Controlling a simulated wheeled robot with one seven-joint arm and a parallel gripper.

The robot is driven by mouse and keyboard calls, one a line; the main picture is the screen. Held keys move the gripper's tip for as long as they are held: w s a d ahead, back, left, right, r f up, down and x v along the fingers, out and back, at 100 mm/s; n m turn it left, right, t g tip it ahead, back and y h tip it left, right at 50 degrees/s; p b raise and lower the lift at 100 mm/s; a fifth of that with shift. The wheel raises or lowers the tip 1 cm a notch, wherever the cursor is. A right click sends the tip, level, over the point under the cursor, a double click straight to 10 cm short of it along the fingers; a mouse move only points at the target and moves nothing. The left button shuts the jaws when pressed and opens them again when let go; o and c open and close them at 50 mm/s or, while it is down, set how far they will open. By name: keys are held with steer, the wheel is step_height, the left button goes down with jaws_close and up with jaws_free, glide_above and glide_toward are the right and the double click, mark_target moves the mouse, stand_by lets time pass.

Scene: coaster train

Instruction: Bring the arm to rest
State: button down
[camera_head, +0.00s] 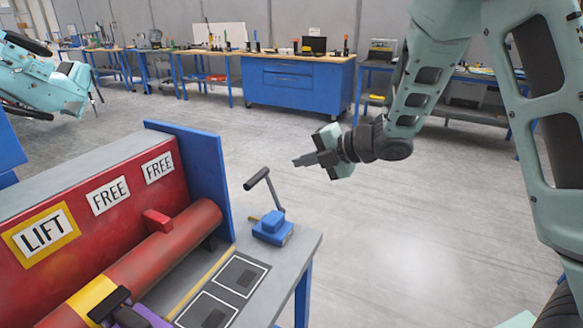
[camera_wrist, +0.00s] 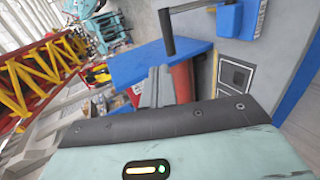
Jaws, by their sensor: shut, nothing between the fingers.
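My arm (camera_head: 405,105) comes down from the upper right in the head view, bent, with my gripper (camera_head: 297,162) hanging over open floor. My gripper points left, towards the bench with the red panel, and stays above and to the right of a blue lever unit (camera_head: 272,229). The fingers are shut together and hold nothing. In the wrist view my gripper (camera_wrist: 156,75) shows as two fingers side by side. The lever unit's black handle (camera_wrist: 167,32) stands above them there, and I see no contact.
The grey bench (camera_head: 302,250) carries a red panel (camera_head: 100,205) with LIFT and FREE signs, a red cylinder (camera_head: 150,255) and a blue end plate (camera_head: 190,170). Bare floor (camera_head: 400,225) lies to the right. A blue workbench (camera_head: 300,85) stands at the back.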

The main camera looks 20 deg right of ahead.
steer(key=shift+s+d+r, duration=0.25)
steer(key=shift+s+r, duration=0.05)
steer(key=s+a+m+g+h, duration=0.2)
steer(key=s+m, duration=0.4)
steer(key=s, duration=0.5)
steer(key=s+a+f+m+g+h, duration=0.1)
steer(key=s+a+m+g+h, duration=0.2)
steer(key=s+m, duration=0.4)
steer(key=s+a+m+g+h, duration=0.3)
steer(key=s+m, duration=0.3)
steer(key=s, duration=1)
steer(key=shift+a+f+g, duration=0.25)
steer(key=shift+f+g, duration=0.15)
steer(key=shift+w+a, duration=0.1)
